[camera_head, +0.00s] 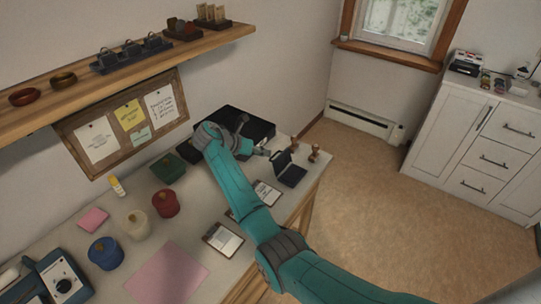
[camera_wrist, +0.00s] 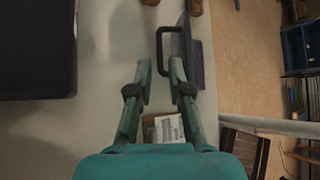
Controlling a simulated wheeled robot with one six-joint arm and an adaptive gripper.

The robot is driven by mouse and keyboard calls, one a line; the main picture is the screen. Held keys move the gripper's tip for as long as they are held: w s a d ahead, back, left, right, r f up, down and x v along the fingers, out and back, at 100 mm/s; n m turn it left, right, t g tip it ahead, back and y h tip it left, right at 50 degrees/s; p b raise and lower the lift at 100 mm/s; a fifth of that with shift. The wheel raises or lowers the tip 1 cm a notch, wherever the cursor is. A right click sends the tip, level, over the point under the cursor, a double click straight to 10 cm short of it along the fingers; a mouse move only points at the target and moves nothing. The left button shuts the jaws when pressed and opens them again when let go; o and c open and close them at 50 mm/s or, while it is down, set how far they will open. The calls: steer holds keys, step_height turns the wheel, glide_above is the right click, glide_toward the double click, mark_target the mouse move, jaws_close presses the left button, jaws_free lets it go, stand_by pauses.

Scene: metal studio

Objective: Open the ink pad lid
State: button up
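The ink pad (camera_head: 291,175) is a small dark blue box near the desk's far right end, with its lid (camera_head: 281,160) standing raised on its left side. In the wrist view the lid (camera_wrist: 187,48) shows nearly edge-on, with a dark loop handle (camera_wrist: 159,50) sticking out to its left. My gripper (camera_head: 267,153) is just left of the lid. In the wrist view my gripper (camera_wrist: 163,78) is open, its two fingers apart and nothing between the tips. The handle lies just beyond the fingertips; I cannot tell whether they touch it.
A large black case (camera_head: 253,128) lies behind my gripper. Wooden stamps (camera_head: 314,154) stand beyond the ink pad at the desk edge. The floor right of the desk is clear.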

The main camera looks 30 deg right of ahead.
steer(key=v, duration=0.5)
steer(key=shift+a+r, duration=0.25)
